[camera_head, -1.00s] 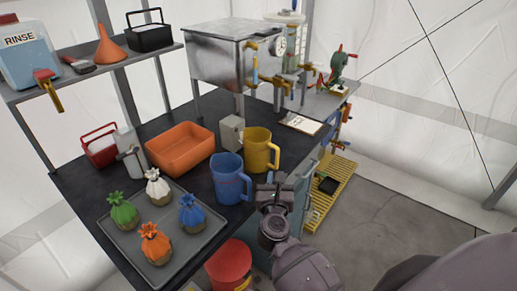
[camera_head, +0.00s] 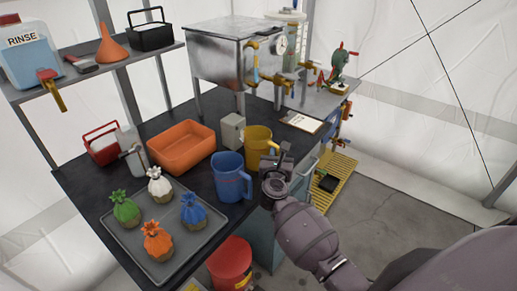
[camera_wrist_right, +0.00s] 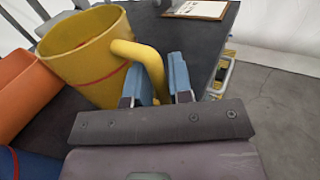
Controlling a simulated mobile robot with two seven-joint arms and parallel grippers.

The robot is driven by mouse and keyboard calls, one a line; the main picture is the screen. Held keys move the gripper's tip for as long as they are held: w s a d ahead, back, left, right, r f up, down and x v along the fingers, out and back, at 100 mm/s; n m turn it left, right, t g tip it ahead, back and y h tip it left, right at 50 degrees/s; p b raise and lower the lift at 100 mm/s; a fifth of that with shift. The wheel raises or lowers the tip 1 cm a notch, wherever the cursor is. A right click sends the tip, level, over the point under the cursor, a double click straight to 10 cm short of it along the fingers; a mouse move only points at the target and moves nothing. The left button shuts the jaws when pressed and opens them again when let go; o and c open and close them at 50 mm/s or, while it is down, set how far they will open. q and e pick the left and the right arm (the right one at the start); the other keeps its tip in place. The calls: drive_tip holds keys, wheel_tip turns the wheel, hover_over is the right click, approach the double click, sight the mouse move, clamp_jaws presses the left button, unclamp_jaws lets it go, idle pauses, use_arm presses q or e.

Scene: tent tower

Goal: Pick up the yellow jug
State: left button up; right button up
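The yellow jug (camera_head: 256,139) stands upright on the dark tabletop, beside the blue jug. In the head view my right gripper (camera_head: 281,161) is at its right side, by the handle, and partly covers it. In the right wrist view the yellow jug (camera_wrist_right: 88,60) is close at the upper left, with a red line around it. Its handle (camera_wrist_right: 146,52) reaches down between the two blue fingers of my right gripper (camera_wrist_right: 160,68). The fingers are apart, one on each side of the handle, and a gap shows. My left gripper is not in view.
The blue jug (camera_head: 230,177) stands close in front. An orange bin (camera_head: 181,148) and a small grey box (camera_head: 232,130) are to the left. A grey tray (camera_head: 187,247) holds several tied sacks. A clipboard (camera_head: 301,121) lies behind. A red bucket (camera_head: 231,263) is below the table's edge.

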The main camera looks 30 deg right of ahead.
drive_tip(key=shift+x, duration=0.75)
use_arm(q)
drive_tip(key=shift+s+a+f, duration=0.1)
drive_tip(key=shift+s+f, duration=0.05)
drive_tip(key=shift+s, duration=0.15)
use_arm(e)
drive_tip(key=shift+c, duration=0.2)
clamp_jaws()
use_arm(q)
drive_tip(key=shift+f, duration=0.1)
